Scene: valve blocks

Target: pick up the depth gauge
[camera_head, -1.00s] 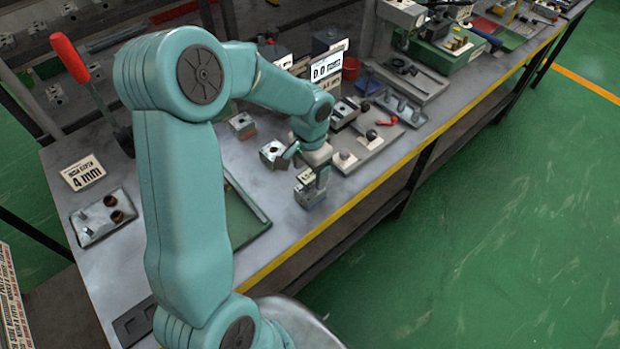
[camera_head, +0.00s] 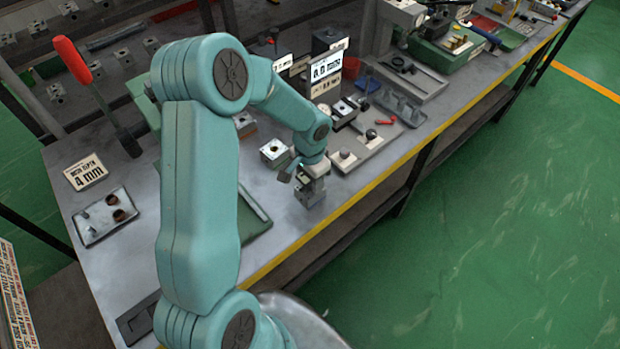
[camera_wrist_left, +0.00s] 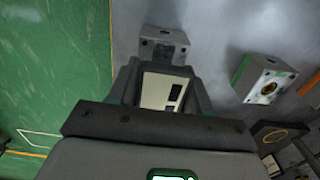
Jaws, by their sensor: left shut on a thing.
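The depth gauge (camera_wrist_left: 160,91) has a pale face with dark windows in the left wrist view. My left gripper (camera_head: 311,178) is shut on it, and its fingers stand on both sides of the gauge in the left wrist view. In the head view the gripper hides most of the gauge. A grey metal block (camera_head: 311,196) is directly below the gripper near the yellow front edge; it also shows in the left wrist view (camera_wrist_left: 165,43). I cannot tell whether the gauge still touches the block. My right gripper is not in view.
Another metal block with a bored hole (camera_head: 274,152) stands just behind the gripper. A grey plate with knobs (camera_head: 362,148) lies to the right. A green mat (camera_head: 253,218) and a "4 mm" sign (camera_head: 86,172) are to the left.

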